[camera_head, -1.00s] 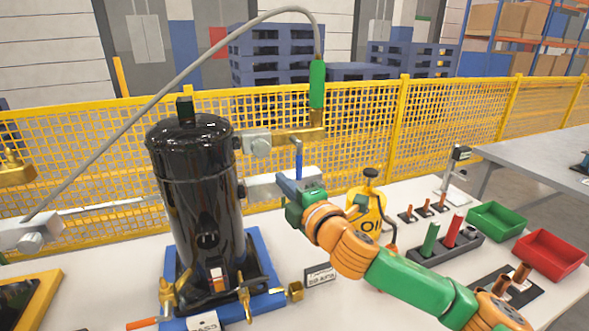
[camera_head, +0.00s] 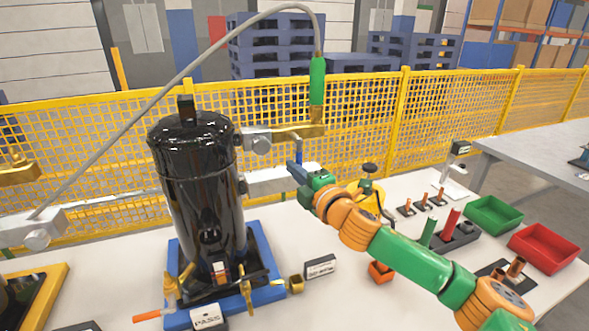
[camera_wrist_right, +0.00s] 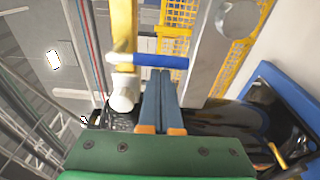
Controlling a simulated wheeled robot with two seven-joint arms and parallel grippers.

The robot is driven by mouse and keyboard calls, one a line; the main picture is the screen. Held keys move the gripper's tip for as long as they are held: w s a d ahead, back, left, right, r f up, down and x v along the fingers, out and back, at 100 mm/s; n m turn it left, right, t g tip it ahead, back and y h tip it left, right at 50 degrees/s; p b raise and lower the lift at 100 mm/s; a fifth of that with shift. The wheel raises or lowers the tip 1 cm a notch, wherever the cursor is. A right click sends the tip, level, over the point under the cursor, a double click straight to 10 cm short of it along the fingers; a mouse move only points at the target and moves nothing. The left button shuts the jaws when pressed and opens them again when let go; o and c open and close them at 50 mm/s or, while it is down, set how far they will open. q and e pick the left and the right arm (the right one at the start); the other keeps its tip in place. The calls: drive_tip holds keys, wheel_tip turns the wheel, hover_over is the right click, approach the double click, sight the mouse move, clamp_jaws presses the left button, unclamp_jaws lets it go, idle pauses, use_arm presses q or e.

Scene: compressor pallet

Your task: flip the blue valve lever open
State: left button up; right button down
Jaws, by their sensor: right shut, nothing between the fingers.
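The blue valve lever (camera_head: 299,149) hangs down from the brass valve (camera_head: 290,132) to the right of the black compressor (camera_head: 200,190). In the right wrist view the lever (camera_wrist_right: 160,60) is a blue bar lying across the picture, with the yellow brass part (camera_wrist_right: 124,30) at its left end. My right gripper (camera_head: 293,170) is shut and empty, its fingertips at the lever's lower part. In the right wrist view my right gripper (camera_wrist_right: 164,76) points at the bar's middle, very near it; I cannot tell whether they touch. My left gripper is out of view.
A green-sleeved hose (camera_head: 317,82) rises above the valve. A yellow oil can (camera_head: 365,196) stands partly hidden behind my right arm. Green (camera_head: 494,215) and red (camera_head: 545,248) bins are at the right. A yellow mesh fence (camera_head: 360,110) runs behind the table.

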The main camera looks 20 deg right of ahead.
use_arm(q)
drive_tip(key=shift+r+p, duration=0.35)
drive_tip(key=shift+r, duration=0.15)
use_arm(e)
drive_tip(key=shift+d+n, duration=0.15)
drive_tip(key=shift+n, duration=0.15)
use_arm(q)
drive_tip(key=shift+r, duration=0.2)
